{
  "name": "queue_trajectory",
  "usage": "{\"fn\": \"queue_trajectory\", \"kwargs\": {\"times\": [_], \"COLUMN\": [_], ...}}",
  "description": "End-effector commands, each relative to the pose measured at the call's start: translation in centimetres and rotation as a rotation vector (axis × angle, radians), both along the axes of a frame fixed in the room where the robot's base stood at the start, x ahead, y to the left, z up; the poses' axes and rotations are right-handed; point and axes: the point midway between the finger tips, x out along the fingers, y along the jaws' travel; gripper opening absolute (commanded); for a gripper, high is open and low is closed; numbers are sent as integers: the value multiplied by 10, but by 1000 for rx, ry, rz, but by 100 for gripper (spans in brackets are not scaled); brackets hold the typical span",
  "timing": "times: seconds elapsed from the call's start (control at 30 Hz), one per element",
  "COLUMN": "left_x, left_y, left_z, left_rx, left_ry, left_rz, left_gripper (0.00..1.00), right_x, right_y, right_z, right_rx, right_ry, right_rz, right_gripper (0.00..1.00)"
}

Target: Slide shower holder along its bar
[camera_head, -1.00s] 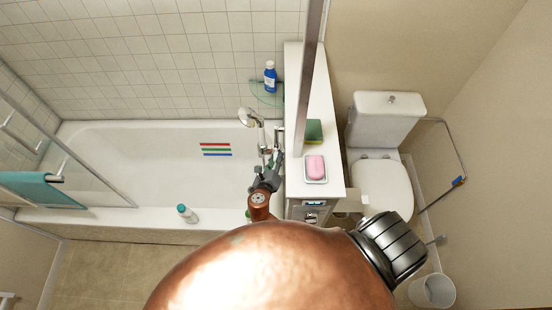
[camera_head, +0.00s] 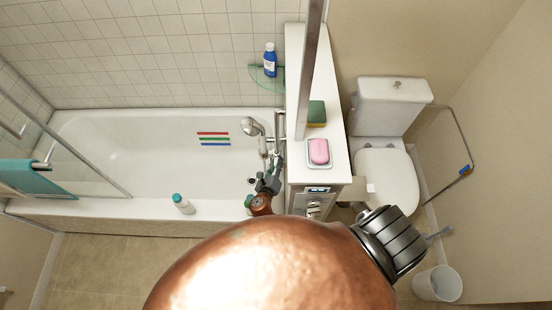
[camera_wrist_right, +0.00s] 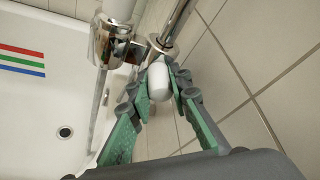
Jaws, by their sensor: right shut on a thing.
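The shower head (camera_head: 252,127) hangs in its chrome holder (camera_wrist_right: 118,45) on the bar at the tap end of the bathtub. In the right wrist view the chrome bar (camera_wrist_right: 178,25) runs up through the holder's mount. My right gripper (camera_head: 273,172), with green pads, reaches in there. In the right wrist view its fingers (camera_wrist_right: 158,82) are shut on the holder's rounded white knob (camera_wrist_right: 157,84). The holder's far side is hidden. My left gripper is not in view.
A ledge (camera_head: 299,165) with pink soap (camera_head: 318,151) and a sponge (camera_head: 316,113) stands right of the bar. A blue bottle (camera_head: 270,60) is on a glass corner shelf. The tub (camera_head: 110,150) is otherwise open.

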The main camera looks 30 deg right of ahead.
Motion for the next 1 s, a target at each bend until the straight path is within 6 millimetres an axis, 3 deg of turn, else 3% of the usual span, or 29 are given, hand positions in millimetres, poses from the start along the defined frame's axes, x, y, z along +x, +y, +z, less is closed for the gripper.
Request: {"fn": "queue_trajectory", "kwargs": {"times": [0.03, 0.2, 0.7, 0.73, 1.0], "left_x": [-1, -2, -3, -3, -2], "left_y": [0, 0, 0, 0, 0], "left_z": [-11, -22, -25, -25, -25], "left_rx": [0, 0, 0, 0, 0], "left_ry": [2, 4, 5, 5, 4], "left_rz": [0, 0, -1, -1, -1], "left_gripper": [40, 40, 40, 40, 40], "right_x": [-2, -2, -3, -3, -2], "right_y": [1, 1, 2, 2, 1], "right_z": [-19, -40, -49, -49, -46], "right_rx": [4, 5, 8, 8, 5], "right_ry": [9, 8, 11, 11, 6], "right_rz": [1, 1, 4, 4, 2], "right_gripper": [0, 0, 0, 19, 36]}}
